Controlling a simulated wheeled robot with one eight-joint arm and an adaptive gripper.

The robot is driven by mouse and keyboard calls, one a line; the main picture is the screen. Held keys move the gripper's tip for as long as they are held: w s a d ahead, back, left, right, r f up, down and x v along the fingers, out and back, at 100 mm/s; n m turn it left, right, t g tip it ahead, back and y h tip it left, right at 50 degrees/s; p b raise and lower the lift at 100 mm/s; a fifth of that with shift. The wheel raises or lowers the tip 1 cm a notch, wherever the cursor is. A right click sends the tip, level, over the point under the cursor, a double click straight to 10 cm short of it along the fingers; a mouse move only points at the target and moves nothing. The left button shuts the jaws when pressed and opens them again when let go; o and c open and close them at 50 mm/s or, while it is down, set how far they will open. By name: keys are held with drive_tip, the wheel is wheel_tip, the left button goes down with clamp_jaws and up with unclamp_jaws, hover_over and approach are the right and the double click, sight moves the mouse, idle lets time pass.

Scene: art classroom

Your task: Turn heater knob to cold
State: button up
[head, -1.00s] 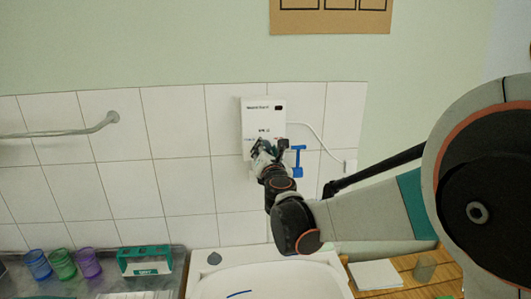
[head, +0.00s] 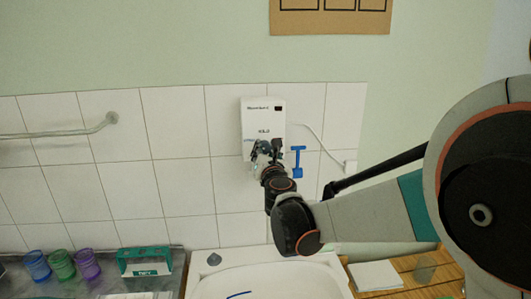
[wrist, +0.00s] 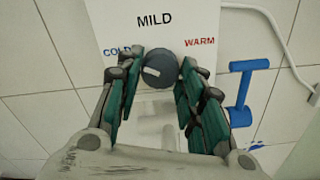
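The heater (head: 264,112) is a white wall box. In the wrist view its front (wrist: 125,13) reads MILD, with blue COLD left of the knob and red WARM right of it. The knob (wrist: 165,78) is round and dark grey. Its white mark lies left of centre, pointing roughly left towards the COLD side. My gripper (wrist: 162,68) has its teal fingers on either side of the knob, very near it. The fingers are apart, and I see no clear grip on the knob. In the head view my gripper (head: 265,150) hides the heater's lower part.
A blue T-shaped thing (head: 298,162) is on the wall just right of my gripper. A white cable (head: 313,132) runs right from the heater. A white sink (head: 265,275) lies below. Coloured cups (head: 62,264) and a teal-and-white box (head: 145,261) stand lower left.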

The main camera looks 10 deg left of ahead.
drive_tip(key=shift+o, duration=1.3)
drive_tip(key=v, duration=0.7)
drive_tip(key=shift+s, duration=0.3)
drive_tip(key=shift+d, duration=0.1)
